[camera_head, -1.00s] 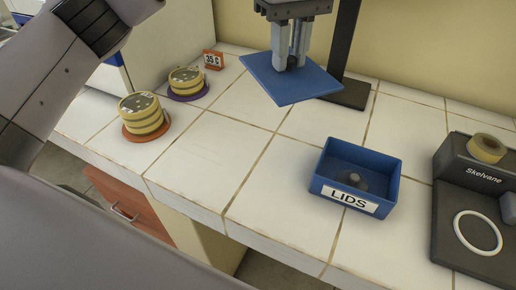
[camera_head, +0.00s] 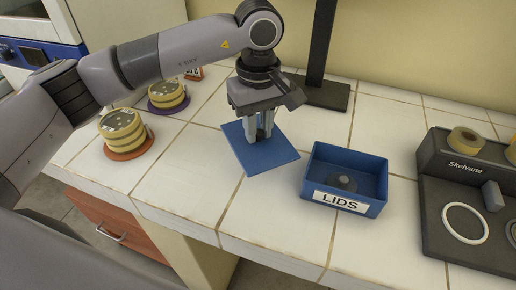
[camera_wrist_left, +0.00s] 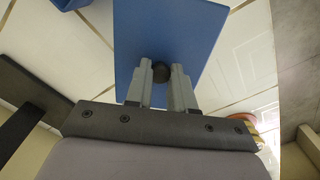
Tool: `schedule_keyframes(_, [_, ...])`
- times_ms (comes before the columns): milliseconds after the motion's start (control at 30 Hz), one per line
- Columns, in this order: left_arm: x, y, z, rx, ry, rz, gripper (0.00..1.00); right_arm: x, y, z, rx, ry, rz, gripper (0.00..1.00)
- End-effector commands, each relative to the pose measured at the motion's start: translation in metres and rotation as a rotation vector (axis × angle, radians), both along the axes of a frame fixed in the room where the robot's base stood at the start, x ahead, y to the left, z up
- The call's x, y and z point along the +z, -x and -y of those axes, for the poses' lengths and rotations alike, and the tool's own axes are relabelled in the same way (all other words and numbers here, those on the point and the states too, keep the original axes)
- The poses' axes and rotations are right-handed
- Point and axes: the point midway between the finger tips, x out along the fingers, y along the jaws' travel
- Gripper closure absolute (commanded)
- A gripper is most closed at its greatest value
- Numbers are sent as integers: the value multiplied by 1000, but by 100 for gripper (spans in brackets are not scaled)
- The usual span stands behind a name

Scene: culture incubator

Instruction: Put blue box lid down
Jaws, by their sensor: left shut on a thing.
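The blue box lid (camera_head: 274,158) is a flat blue square with a dark round knob, seen over the tiled counter left of the blue box. My left gripper (camera_head: 263,137) points down and is shut on the lid's knob. In the left wrist view the knob (camera_wrist_left: 160,72) sits between the two fingers, with the blue plate beyond. Whether the lid touches the counter I cannot tell. The open blue box (camera_head: 345,207), labelled LIDS, stands just right of the lid, with a dark round knobbed thing inside. My right gripper is not in view.
Two stacks of yellow-rimmed dishes stand on an orange disc (camera_head: 127,152) and a purple disc (camera_head: 166,109) at left. A dark Skelvane device (camera_head: 433,208) is at right. A black stand (camera_head: 322,94) rises behind. The front counter is clear.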

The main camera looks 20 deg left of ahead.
Motion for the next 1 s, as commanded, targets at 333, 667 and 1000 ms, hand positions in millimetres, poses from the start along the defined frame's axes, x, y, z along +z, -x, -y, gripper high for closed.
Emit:
schedule_keyframes(333, [-34, 0, 0, -1, -1, -1, 100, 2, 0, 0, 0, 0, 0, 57])
schedule_keyframes(667, [-66, 0, 0, -1, 1, 2, 100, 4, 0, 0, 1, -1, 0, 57])
schedule_keyframes(1000, [-69, 0, 0, -1, 1, 1, 58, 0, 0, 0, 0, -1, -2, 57])
